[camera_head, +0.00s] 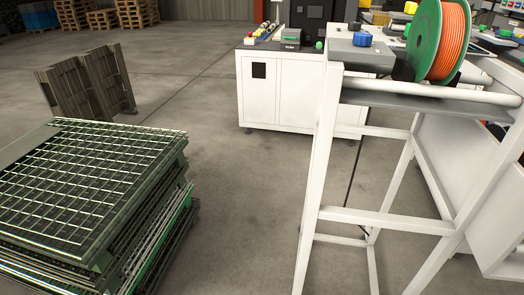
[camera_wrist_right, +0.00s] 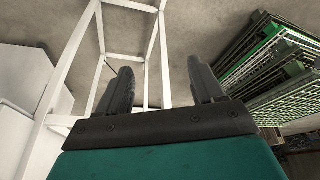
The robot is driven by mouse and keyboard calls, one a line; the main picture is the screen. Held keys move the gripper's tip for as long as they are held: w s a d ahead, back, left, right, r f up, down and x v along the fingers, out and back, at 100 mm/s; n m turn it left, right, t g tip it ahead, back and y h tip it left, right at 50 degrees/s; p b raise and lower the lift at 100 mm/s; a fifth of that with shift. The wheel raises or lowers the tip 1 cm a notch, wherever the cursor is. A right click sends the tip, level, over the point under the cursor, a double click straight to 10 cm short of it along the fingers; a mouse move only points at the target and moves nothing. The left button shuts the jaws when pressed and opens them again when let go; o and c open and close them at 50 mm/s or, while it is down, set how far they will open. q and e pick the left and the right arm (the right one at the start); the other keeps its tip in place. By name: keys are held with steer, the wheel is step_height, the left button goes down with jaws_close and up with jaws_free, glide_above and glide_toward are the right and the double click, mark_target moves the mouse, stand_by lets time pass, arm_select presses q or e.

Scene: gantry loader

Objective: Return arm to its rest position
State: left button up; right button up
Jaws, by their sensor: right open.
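My right gripper (camera_wrist_right: 162,90) shows in the right wrist view with its two dark fingers spread apart and nothing between them. Through the gap between the fingers I see grey floor and part of a white frame (camera_wrist_right: 130,42). Neither of my arms shows in the head view. My left gripper is in neither view.
A white frame stand (camera_head: 385,215) at right carries an orange cable spool (camera_head: 453,42) with green flanges. Stacked green mesh pallets (camera_head: 90,185) stand at left, also in the right wrist view (camera_wrist_right: 270,65). A white cabinet (camera_head: 300,90) stands behind. Floor between is clear.

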steer(key=w+a+f+t+y, duration=0.1)
steer(key=w+a+f+t, duration=0.1)
steer(key=w+f+t, duration=0.4)
steer(key=shift+w+a+f+n+t+y, duration=0.3)
steer(key=shift+w+a+f+t, duration=0.1)
steer(key=shift+f, duration=0.8)
